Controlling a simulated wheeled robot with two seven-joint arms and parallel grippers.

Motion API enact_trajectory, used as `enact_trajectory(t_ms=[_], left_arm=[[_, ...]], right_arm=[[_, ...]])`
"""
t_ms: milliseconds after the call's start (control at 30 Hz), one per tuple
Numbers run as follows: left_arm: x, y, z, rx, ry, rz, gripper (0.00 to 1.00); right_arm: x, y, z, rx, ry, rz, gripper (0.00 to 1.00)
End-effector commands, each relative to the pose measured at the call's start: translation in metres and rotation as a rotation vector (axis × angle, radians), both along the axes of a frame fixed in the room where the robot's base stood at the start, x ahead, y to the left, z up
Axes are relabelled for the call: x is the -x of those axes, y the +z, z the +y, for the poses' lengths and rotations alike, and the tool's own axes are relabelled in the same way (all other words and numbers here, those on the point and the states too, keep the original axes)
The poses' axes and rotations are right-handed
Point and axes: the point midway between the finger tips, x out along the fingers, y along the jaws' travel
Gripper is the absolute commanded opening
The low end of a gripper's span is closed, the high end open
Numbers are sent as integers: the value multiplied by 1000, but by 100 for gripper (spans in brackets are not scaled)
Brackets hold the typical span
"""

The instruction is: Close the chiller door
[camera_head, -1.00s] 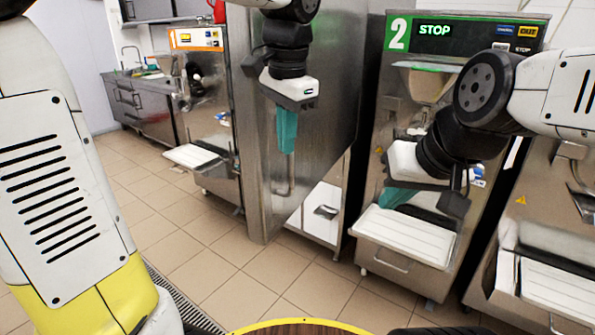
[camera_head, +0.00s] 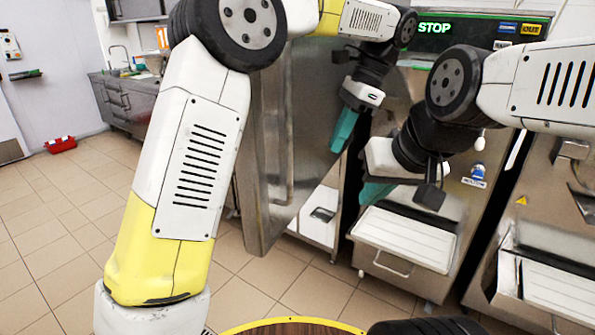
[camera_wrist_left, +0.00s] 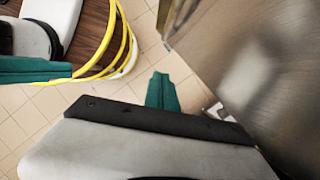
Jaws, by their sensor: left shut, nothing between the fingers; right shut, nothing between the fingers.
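The chiller door (camera_head: 268,185) is a tall steel panel standing open at the centre of the head view, with a vertical bar handle (camera_head: 289,160) on it. Part of the chiller's pale lower interior (camera_head: 322,212) shows to its right. My left gripper (camera_head: 343,131), with teal fingers, is shut and empty. It overlaps the right part of the door in the head view; contact cannot be told. In the left wrist view its teal fingers (camera_wrist_left: 162,92) appear beside a steel panel (camera_wrist_left: 255,75). My right gripper (camera_head: 374,192) is shut and empty, lower and to the right, before the freezer.
A batch freezer (camera_head: 455,220) with a white tray (camera_head: 405,238) stands right of the chiller, and another steel machine (camera_head: 545,210) at far right. A sink counter (camera_head: 128,105) and a red box (camera_head: 61,144) are at the back left. Tiled floor (camera_head: 60,210) is clear there.

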Motion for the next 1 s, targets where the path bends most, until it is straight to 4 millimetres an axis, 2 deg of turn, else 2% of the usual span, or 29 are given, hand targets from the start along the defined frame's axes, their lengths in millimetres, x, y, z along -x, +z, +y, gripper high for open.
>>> enact_trajectory(t_ms=[167,533,733,1000], left_arm=[[1,-18,8,-3,-1,2,0],[5,-91,37,-2,-1,4,0],[8,-91,65,0,2,0,0],[9,-91,76,1,0,0,0]], right_arm=[[0,0,0,0,0,0,0],[0,0,0,0,0,0,0],[0,0,0,0,0,0,0],[0,0,0,0,0,0,0]])
